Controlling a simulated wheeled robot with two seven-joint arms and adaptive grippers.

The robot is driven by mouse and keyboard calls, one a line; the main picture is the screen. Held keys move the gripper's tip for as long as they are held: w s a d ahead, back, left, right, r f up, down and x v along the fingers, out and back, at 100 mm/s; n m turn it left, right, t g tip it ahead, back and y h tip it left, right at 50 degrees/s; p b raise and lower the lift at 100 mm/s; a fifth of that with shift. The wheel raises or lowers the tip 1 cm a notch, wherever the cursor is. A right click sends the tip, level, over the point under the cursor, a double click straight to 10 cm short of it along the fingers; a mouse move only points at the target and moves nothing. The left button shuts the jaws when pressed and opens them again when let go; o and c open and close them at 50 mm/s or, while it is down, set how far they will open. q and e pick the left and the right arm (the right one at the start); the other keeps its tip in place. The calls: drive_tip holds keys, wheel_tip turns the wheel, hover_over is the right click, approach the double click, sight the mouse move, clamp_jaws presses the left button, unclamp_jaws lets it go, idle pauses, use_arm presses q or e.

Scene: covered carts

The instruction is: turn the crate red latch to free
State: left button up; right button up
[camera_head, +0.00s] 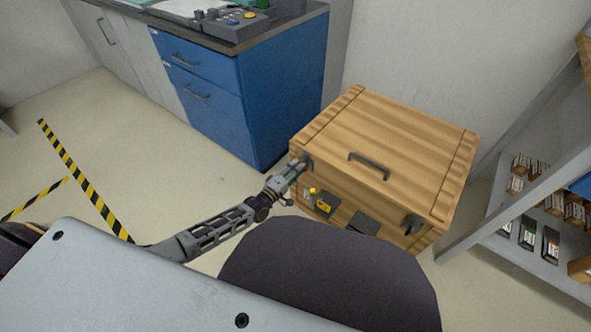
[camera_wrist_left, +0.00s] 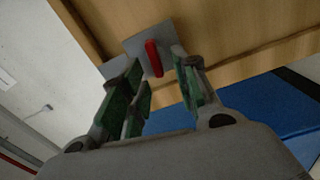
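The wooden crate (camera_head: 385,135) stands on the floor with its lid closed. A dark handle (camera_head: 369,165) is on its lid. The red latch (camera_wrist_left: 153,58) sits on a grey plate (camera_wrist_left: 148,40) on the crate wall. In the left wrist view it lies just beyond my left gripper, between the lines of its fingers. My left gripper (camera_head: 300,170) is at the crate's left front corner. In the wrist view its green-padded fingers (camera_wrist_left: 160,95) are apart with nothing between them. Whether they touch the latch is not clear. My right gripper is not in view.
A blue drawer cabinet (camera_head: 215,95) stands behind and left of the crate. A shelf (camera_head: 530,215) with small boxes is on the right. A dark bracket (camera_head: 412,224) is at the crate's right front. The floor at left is clear, with striped tape (camera_head: 85,185).

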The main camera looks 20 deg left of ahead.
use_arm(q)
drive_tip(key=v, duration=1.2)
idle(0.5)
idle(0.3)
